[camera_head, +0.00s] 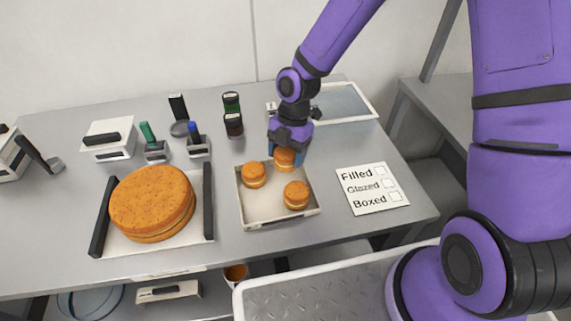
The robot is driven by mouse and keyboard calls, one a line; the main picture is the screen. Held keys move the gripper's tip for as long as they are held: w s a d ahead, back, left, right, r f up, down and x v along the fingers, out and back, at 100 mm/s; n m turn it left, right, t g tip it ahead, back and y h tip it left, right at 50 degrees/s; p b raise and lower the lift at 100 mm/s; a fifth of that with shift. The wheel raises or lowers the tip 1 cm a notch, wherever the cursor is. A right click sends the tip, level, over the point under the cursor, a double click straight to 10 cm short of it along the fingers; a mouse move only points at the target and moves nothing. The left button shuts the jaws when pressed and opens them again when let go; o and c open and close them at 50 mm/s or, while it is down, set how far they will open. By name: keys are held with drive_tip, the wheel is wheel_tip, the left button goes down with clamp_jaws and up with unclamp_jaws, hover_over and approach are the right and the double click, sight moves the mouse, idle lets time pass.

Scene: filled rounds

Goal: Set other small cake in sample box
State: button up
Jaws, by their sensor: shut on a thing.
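A shallow pale tray-like box (258,224) sits near the front middle of the table. One small cake (253,175) stands in its back left part and another small cake (297,195) stands in its front right part. My gripper (285,155) is shut on a third small cake (284,160) at the back right corner of the box. I cannot tell whether this cake touches the box floor. The fingers hide part of its sides.
A large round cake (152,202) sits on a board with dark side bars at left. Jars (233,124), marker holders (197,145) and a white lidded box (109,140) stand behind. A checklist card (372,188) lies at right, with a glass-like tray (345,104) behind. Bare table lies between box and card.

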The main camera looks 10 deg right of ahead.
sight(287, 165)
drive_tip(key=shift+f, duration=1.95)
drive_tip(key=o, duration=0.4)
drive_tip(key=shift+f, duration=0.1)
